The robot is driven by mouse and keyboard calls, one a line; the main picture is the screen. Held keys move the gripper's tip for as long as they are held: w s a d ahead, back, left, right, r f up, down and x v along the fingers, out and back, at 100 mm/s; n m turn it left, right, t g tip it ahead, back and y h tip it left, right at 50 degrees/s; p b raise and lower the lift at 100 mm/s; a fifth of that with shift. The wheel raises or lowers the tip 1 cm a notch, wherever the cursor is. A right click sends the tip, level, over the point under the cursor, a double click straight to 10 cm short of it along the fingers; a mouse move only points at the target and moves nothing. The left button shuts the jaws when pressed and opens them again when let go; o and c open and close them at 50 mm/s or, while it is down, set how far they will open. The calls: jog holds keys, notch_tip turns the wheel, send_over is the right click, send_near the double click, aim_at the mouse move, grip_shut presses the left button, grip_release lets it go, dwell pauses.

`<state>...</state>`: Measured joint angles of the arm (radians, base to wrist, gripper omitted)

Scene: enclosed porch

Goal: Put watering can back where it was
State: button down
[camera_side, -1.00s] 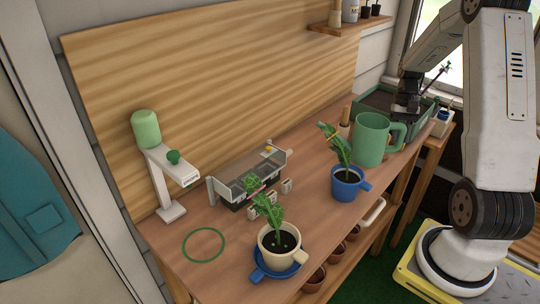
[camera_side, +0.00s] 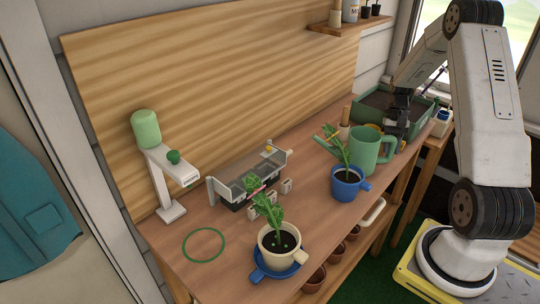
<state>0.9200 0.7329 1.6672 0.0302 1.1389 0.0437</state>
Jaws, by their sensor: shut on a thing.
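The green watering can (camera_side: 366,147) stands upright at the right part of the wooden bench, just behind the blue pot (camera_side: 347,185). Its handle faces right. A green spout-like part (camera_side: 326,146) shows to its left, partly mixed with the plant's leaves. My gripper (camera_side: 396,136) is shut on the handle; the fingers are small and dark here. Whether the can's base touches the bench is hard to tell. A green ring outline (camera_side: 187,246) lies on the bench at the front left, with nothing inside it.
A cream pot (camera_side: 270,246) with a plant stands on a blue saucer (camera_side: 258,274) near the front edge. A grey clear-topped box (camera_side: 238,185) and a lamp-like stand with a green top (camera_side: 146,130) are behind. A green tray (camera_side: 425,112) of soil lies at the far right.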

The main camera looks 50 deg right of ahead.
jog(key=shift+f, duration=0.2)
jog(key=shift+c, duration=2.3)
grip_release()
jog(key=v, duration=1.2)
jog(key=shift+s+r, duration=0.1)
jog(key=shift+r, duration=0.05)
